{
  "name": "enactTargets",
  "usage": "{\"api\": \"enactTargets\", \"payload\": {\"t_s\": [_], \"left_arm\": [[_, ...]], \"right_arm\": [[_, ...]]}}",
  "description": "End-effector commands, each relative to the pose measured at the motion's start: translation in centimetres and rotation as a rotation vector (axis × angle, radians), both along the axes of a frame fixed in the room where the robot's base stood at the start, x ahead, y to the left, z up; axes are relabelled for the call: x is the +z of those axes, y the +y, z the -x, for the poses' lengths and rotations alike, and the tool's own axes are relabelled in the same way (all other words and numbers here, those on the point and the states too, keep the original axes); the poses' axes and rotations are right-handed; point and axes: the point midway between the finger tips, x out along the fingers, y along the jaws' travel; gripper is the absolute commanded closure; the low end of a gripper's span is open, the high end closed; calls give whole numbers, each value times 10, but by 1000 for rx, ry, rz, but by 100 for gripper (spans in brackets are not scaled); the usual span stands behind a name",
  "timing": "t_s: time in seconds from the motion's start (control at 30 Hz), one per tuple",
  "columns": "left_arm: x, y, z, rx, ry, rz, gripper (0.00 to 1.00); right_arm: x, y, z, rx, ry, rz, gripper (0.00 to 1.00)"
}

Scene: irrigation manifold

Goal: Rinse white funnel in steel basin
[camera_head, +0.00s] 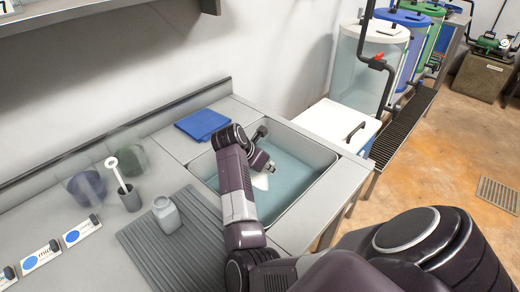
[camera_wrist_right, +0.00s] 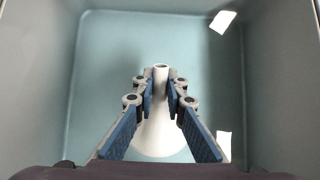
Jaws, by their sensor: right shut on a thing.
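The steel basin (camera_head: 306,200) is set into the counter and has a bluish bottom. My right gripper (camera_head: 266,166) is down inside it, shut on the white funnel (camera_head: 261,182). In the right wrist view, the fingers (camera_wrist_right: 161,90) close on both sides of the funnel's narrow stem, and its wide white cone (camera_wrist_right: 157,138) spreads out below them. The funnel is over the basin's floor; I cannot tell whether it touches it. Most of the funnel is hidden by the gripper in the head view. My left gripper is not in view.
A folded blue cloth (camera_head: 202,124) lies behind the basin. Tanks (camera_head: 372,68) and black pipes are beyond the right side.

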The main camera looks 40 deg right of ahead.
Motion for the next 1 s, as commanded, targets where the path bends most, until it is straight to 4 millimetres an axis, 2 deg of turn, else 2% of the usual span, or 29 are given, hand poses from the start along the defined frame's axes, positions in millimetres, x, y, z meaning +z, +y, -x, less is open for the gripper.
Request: {"api": "enactTargets", "payload": {"t_s": [0.03, 1.0], "left_arm": [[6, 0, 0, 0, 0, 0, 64], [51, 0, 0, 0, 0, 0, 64]], "right_arm": [[7, 0, 0, -1, 0, -1, 100], [84, 0, 0, 0, 0, -2, 100]]}}
